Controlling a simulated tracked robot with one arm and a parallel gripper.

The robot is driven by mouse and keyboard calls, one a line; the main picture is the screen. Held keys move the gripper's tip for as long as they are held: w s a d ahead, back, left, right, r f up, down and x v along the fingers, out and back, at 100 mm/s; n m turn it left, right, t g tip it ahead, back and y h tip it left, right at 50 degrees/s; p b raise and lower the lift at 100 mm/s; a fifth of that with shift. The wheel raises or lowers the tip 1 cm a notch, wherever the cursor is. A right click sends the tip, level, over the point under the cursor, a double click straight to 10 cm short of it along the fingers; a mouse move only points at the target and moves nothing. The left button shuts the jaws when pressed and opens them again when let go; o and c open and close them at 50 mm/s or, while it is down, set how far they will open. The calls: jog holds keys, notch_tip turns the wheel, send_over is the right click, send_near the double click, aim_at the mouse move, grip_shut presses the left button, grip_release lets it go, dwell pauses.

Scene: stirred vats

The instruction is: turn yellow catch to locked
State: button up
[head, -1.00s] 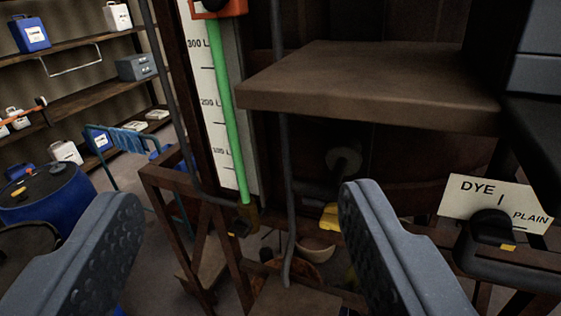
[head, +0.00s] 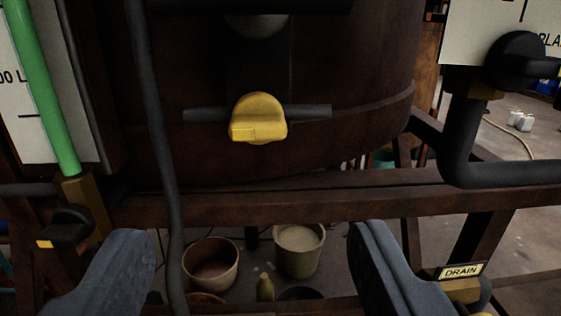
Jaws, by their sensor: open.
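The yellow catch (head: 258,118) is a rounded knob with a squared lower tab, on the dark rusty vat wall (head: 340,60) in the upper middle of the view. A grey horizontal bar (head: 310,112) passes behind it to both sides. I see no lock marking near it. My gripper (head: 255,250) is open and empty, its two grey fingers wide apart at the bottom of the view. The fingers sit below the catch in the picture and do not touch it.
A grey vertical pipe (head: 158,130) runs left of the catch. A green level tube (head: 45,95) and a black valve handle (head: 65,230) are further left. A black dye valve (head: 515,60) is at right. A rusty beam (head: 300,208) crosses below, with buckets (head: 298,250) under it.

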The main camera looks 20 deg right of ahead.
aim_at(255, 128)
jog(key=shift+p+x, duration=0.95)
jog(key=shift+x, duration=5.6)
